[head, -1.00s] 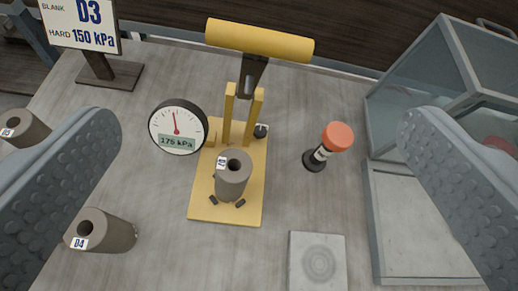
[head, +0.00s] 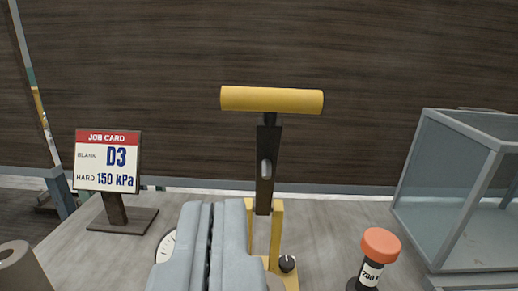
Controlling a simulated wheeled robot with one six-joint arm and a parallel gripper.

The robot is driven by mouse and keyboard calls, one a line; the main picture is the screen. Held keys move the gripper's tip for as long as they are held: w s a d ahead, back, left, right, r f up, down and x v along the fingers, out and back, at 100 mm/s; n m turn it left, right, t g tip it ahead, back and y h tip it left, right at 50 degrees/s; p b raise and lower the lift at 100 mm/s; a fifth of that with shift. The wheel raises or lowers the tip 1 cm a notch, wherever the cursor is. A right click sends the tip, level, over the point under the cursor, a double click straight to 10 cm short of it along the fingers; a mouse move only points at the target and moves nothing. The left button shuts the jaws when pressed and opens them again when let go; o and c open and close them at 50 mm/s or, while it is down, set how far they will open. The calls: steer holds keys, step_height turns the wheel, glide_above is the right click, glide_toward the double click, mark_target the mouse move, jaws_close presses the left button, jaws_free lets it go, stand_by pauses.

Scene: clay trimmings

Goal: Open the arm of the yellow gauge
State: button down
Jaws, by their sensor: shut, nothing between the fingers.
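The yellow gauge shows its arm raised upright: a dark lever (head: 266,165) topped by a yellow crossbar handle (head: 272,100). The lever rises from between two yellow posts (head: 276,235), with a dark knob (head: 287,263) beside them. My gripper (head: 211,225) is shut and empty, in front of the gauge and a little left of the lever in the picture. It is below the handle in the picture, and I cannot tell whether it touches the gauge. It hides most of the gauge's base and dial (head: 166,246), and most or all of the blank on it.
A job card (head: 107,162) reading D3, 150 kPa stands at left. A clay blank (head: 20,272) is at the lower left edge. An orange-capped weight (head: 380,250) stands right of the gauge. A glass-walled case (head: 450,190) is at far right. A dark wall closes the back.

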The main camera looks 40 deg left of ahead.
mark_target(269, 91)
step_height(269, 91, down, 3)
steer(key=s+d+m+t, duration=0.1)
steer(key=d+m+t, duration=0.1)
steer(key=d+t, duration=0.15)
steer(key=shift+h, duration=0.3)
steer(key=x, duration=1.4)
steer(key=shift+s+a+r, duration=0.1)
steer(key=shift+s+a, duration=0.05)
steer(key=shift+s, duration=0.05)
steer(key=shift+w+a+r, duration=0.5)
steer(key=shift+w+r, duration=0.05)
steer(key=shift+w, duration=0.1)
steer(key=shift+w+a+r, duration=0.45)
steer(key=shift+w+r, duration=0.1)
steer(key=shift+w, duration=0.15)
